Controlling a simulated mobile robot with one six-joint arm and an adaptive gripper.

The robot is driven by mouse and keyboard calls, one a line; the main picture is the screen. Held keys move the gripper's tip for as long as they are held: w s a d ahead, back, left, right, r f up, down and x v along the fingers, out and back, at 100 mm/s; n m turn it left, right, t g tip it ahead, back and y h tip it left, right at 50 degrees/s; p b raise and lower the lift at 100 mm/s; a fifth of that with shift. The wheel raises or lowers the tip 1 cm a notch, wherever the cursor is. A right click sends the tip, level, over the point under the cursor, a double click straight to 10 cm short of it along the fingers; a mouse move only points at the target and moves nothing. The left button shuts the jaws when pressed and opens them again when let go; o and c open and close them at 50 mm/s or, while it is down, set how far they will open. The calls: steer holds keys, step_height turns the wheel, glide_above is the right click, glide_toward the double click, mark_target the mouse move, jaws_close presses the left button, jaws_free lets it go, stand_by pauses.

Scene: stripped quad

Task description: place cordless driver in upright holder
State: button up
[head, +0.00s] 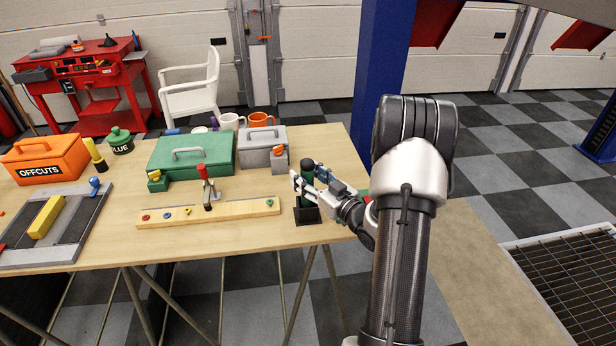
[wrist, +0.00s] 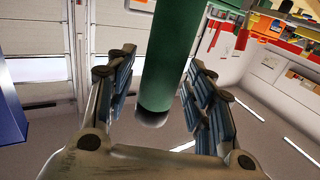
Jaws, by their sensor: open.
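The cordless driver, seen as a dark green cylinder (head: 307,168), stands upright in the head view at the table's right front. Its lower part goes down into the black upright holder (head: 306,215). My gripper (head: 308,181) comes from the right at the driver's upper part, with one finger on each side. In the wrist view the green cylinder (wrist: 173,50) with a grey end cap hangs between the spread fingers of my gripper (wrist: 163,90). The holder is not in the wrist view.
A wooden strip with a red-handled clamp (head: 203,175) lies left of the holder. A green toolbox (head: 190,160), a grey toolbox (head: 256,158) and mugs (head: 262,120) stand behind. An orange offcuts box (head: 45,165) is far left. The table's front edge is close to the holder.

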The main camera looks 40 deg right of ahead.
steer(key=shift+r+p, duration=0.25)
steer(key=shift+p, duration=0.05)
steer(key=s+p, duration=0.1)
steer(key=s, duration=1.1)
steer(key=shift+a, duration=0.2)
